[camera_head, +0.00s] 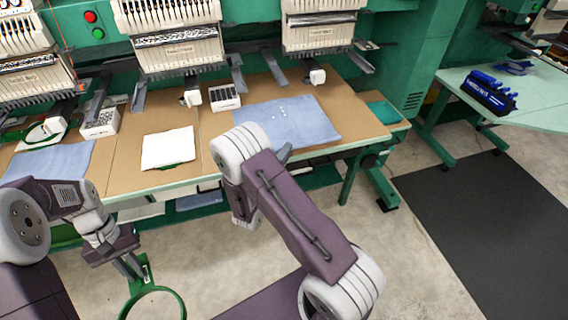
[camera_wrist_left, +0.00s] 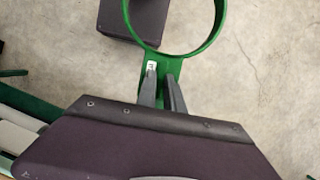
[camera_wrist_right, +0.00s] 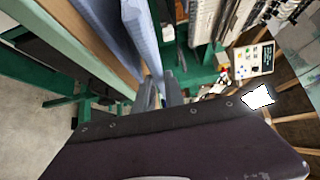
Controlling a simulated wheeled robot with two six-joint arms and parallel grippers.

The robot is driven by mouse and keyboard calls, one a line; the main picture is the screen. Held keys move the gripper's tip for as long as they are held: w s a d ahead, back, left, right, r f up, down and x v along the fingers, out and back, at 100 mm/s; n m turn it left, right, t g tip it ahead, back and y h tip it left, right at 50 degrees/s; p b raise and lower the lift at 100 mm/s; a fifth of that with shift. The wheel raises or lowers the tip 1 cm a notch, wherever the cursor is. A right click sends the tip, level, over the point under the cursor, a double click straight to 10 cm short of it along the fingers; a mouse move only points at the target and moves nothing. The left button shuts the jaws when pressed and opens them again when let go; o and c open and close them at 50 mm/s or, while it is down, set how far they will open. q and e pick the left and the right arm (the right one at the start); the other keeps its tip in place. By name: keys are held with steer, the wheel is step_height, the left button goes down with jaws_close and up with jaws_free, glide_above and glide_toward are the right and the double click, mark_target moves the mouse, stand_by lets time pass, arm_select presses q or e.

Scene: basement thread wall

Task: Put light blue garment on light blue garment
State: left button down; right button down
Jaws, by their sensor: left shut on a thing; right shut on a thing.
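One light blue garment (camera_head: 290,122) lies flat on the right part of the brown table, with small white marks on it. Another light blue garment (camera_head: 55,160) lies at the table's left, partly hidden by my left arm. My right gripper (camera_wrist_right: 159,92) is at the front edge of the right garment and shut on light blue cloth (camera_wrist_right: 145,35); my arm mostly hides this grip in the head view. My left gripper (camera_head: 136,268) is shut on the handle of a round green hoop (camera_head: 181,298), held over the floor. The hoop also shows in the left wrist view (camera_wrist_left: 216,37).
A white cloth in a green frame (camera_head: 168,148) lies between the garments. White boxes (camera_head: 100,122) and (camera_head: 224,97) stand behind on the table (camera_head: 125,170). Sewing heads (camera_head: 172,40) overhang the back. Floor is open in front; a dark mat (camera_head: 490,230) lies right.

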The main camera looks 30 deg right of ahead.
arm_select(q)
steer(key=shift+f+b, duration=0.45)
steer(key=shift+f, duration=0.05)
arm_select(e)
steer(key=f, duration=0.4)
steer(key=shift+w+a+f, duration=0.1)
steer(key=shift+w+f, duration=0.1)
steer(key=shift+w, duration=0.2)
steer(key=shift+f, duration=0.1)
steer(key=c, duration=1.4)
jaws_free()
